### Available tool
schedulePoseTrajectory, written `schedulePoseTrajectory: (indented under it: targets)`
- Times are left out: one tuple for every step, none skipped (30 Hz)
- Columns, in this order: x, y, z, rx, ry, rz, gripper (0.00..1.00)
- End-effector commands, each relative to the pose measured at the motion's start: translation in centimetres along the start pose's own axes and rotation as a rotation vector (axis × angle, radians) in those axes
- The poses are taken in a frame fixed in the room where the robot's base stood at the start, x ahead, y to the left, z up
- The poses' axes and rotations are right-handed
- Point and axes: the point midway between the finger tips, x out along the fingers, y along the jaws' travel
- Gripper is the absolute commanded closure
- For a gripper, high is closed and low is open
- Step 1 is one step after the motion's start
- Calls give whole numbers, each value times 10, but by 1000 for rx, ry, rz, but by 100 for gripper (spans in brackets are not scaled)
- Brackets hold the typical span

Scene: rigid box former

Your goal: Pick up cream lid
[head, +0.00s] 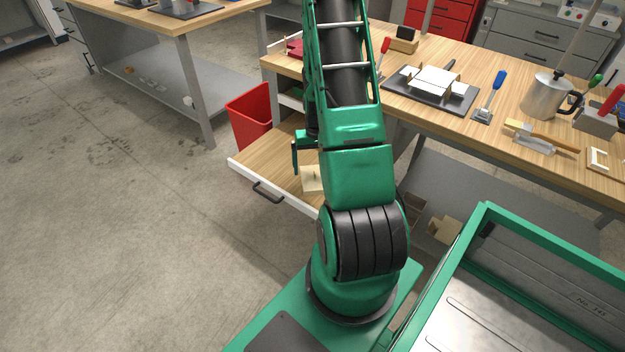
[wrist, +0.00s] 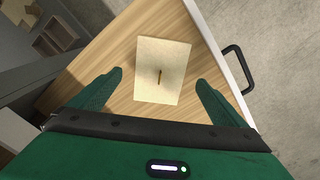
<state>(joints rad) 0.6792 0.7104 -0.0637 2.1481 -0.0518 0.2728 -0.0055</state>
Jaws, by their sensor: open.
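The cream lid (wrist: 152,60) is a flat rectangular panel with a small brown knob or tab at its middle. It lies on the wooden bottom of an open drawer (wrist: 95,75). In the head view the cream lid (head: 311,179) shows only in part, beside my green arm. My gripper (wrist: 160,84) is open, its two green fingers to the left and right of the lid's near end. Nothing is between the fingertips but the lid lying below. I cannot tell the height of the fingers above it. In the head view my arm hides most of the gripper.
The drawer's white front with its dark handle (wrist: 238,68) bounds the right side in the wrist view. The workbench (head: 400,110) above holds a dark tray with cream box pieces, tools and a metal pot (head: 541,96). A red bin (head: 250,115) stands beside the drawer.

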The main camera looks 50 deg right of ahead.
Motion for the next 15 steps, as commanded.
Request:
schedulePoseTrajectory:
  targets:
    - [5, 0, 0, 0, -3, 0, 4]
    - [9, 0, 1, 0, -4, 0, 4]
    - [14, 0, 0, 1, -4, 0, 4]
    - [18, 0, 0, 1, -4, 0, 4]
    - [23, 0, 0, 1, -4, 0, 4]
    - [28, -1, 0, 1, -5, 0, 4]
    - [32, -1, 0, 1, -5, 0, 4]
    - [36, -1, 0, 1, -5, 0, 4]
    - [40, -1, -1, 1, -3, 0, 4]
    - [43, -1, -1, 1, -3, 0, 4]
    - [45, -1, -1, 1, -3, -1, 4]
    - [47, -1, -1, 1, -3, -1, 4]
    - [48, -1, -1, 1, -3, -1, 4]
    - [49, -1, -1, 0, -2, -1, 4]
    - [50, -1, -1, 0, -2, 0, 4]
